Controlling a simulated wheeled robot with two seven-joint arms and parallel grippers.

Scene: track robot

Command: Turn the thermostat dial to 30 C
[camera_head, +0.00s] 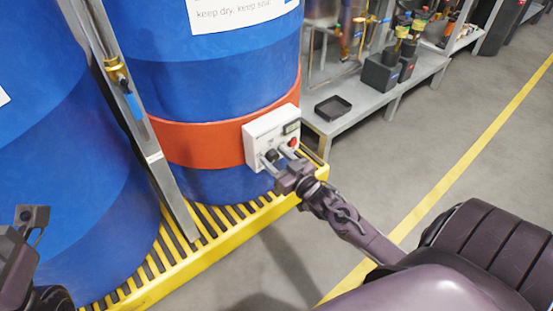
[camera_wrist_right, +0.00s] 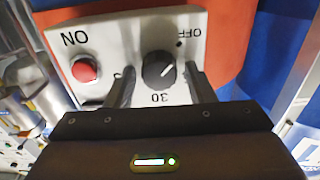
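The thermostat (camera_head: 258,135) is a white box on the orange band of a blue drum. In the right wrist view its face (camera_wrist_right: 120,45) appears upside down, with ON, OFF and 30 labels. The black dial (camera_wrist_right: 157,70) has a white pointer mark aimed to the upper right, away from the 30 below it. My right gripper (camera_wrist_right: 161,88) is open, with one finger on each side of the dial; I cannot tell whether they touch it. It also shows at the box in the head view (camera_head: 277,159). My left gripper (camera_head: 33,216) is at the left edge, its opening unclear.
A red button (camera_wrist_right: 84,70) sits beside the dial, and a small display (camera_head: 291,127) is on the box. Blue drums (camera_head: 85,170) stand on a yellow slatted pallet (camera_head: 190,262). A metal post (camera_head: 150,150) stands in front. A grey bench (camera_head: 345,128) is behind; floor at right is clear.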

